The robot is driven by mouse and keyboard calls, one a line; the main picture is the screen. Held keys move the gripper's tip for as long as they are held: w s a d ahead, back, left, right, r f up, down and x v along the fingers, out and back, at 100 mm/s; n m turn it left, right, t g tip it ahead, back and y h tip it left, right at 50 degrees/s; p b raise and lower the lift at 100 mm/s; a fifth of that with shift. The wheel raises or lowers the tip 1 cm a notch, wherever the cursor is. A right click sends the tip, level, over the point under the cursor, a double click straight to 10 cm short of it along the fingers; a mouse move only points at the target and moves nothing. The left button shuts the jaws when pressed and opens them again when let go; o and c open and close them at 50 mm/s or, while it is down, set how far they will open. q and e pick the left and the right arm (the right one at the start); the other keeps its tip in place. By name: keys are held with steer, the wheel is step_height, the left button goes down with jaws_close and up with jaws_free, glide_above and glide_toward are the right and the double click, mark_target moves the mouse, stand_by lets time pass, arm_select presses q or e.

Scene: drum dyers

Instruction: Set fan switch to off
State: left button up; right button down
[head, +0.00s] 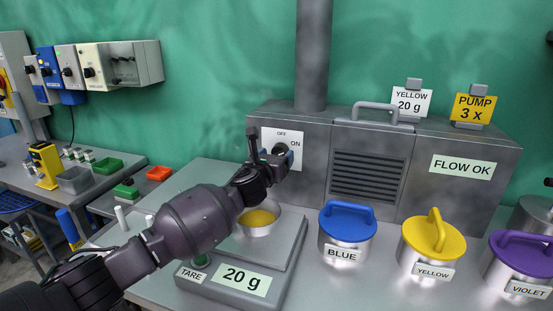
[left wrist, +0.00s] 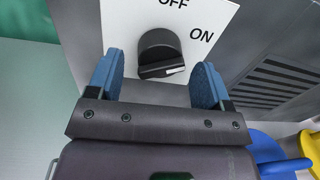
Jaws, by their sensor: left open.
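The fan switch is a black rotary knob (head: 281,149) on a white plate (head: 293,137) marked OFF at the top and ON at the right, on the front of the grey metal housing. In the left wrist view the knob (left wrist: 160,50) shows a white mark at the right end of its grip bar, on the ON side. My left gripper (head: 268,154) is open in front of the switch. In the left wrist view its two blue fingers (left wrist: 160,76) stand left and right of the knob, apart from it. My right gripper is out of view.
Below the housing stand a scale (head: 226,283) reading 20 g with a bowl of yellow powder (head: 258,218), and blue (head: 346,226), yellow (head: 428,243) and violet (head: 518,258) lidded pots. A vent grille (head: 368,176) is right of the switch.

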arm_select(q)
steer(key=shift+w+d, duration=0.15)
steer(key=shift+w, duration=0.2)
steer(key=c, duration=0.9)
